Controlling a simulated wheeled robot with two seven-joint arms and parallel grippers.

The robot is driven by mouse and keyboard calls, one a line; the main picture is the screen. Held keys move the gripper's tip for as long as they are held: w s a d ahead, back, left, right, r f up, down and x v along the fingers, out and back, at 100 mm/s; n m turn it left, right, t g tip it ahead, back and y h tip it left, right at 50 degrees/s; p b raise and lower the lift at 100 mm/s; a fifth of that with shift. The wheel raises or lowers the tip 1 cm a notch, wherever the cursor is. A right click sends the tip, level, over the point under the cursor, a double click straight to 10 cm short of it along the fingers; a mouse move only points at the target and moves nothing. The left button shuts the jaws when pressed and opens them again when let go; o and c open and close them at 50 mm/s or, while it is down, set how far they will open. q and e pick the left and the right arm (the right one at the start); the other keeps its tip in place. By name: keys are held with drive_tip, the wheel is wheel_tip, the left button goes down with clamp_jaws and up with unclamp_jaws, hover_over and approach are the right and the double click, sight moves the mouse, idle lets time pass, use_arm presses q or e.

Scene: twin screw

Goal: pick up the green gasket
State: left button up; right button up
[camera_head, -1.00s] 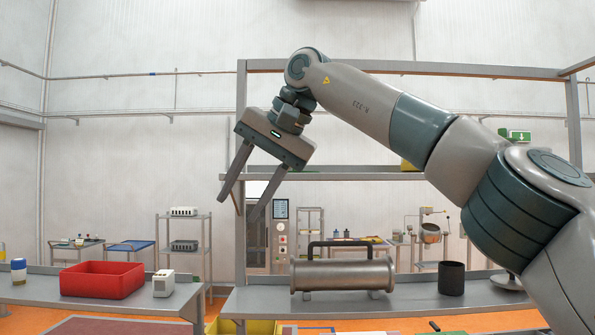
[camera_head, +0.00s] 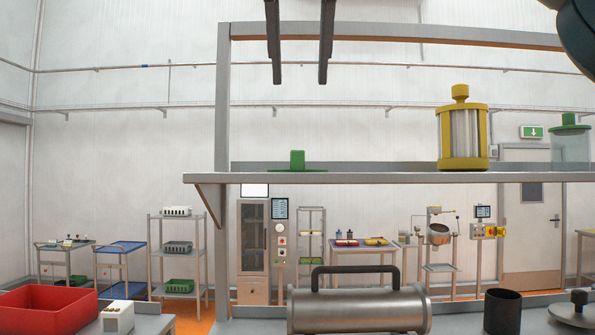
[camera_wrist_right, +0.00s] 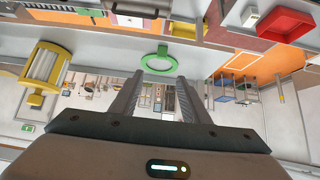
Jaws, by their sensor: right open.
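The green gasket (camera_head: 297,162) lies on the upper shelf (camera_head: 350,178) toward its left end, a flat base with a block-shaped tab standing up. In the right wrist view it shows as a green ring (camera_wrist_right: 159,62) with a tab, beyond the fingertips. My right gripper (camera_head: 299,80) hangs above the gasket in the head view, fingers pointing down, apart and empty. The fingers also show in the right wrist view (camera_wrist_right: 160,80), with a gap between them and the gasket. My left gripper is not in view.
A yellow-framed cylinder (camera_head: 462,135) and a clear jar with a green lid (camera_head: 570,143) stand farther right on the shelf. A shelf post (camera_head: 223,120) rises left of the gasket. Below are a handled metal cylinder (camera_head: 358,310), a black cup (camera_head: 502,310) and a red bin (camera_head: 45,308).

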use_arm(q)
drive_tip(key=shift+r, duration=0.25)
use_arm(e)
approach(297, 153)
drive_tip(key=x, duration=0.5)
drive_tip(key=shift+w+d+r, duration=0.1)
drive_tip(key=shift+w+d, duration=0.1)
drive_tip(key=shift+w, duration=0.3)
use_arm(q)
drive_tip(key=shift+p, duration=0.3)
use_arm(e)
drive_tip(key=shift+w+f+p, duration=0.4)
drive_tip(key=shift+w+f, duration=0.05)
drive_tip(key=shift+w, duration=0.1)
drive_tip(key=p+x, duration=0.1)
drive_tip(key=x, duration=0.2)
drive_tip(key=shift+a, duration=0.1)
drive_tip(key=shift+w+f, duration=0.3)
drive_tip(key=shift+w, duration=0.05)
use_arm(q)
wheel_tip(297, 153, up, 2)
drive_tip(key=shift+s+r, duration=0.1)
use_arm(e)
drive_tip(key=shift+s, duration=0.1)
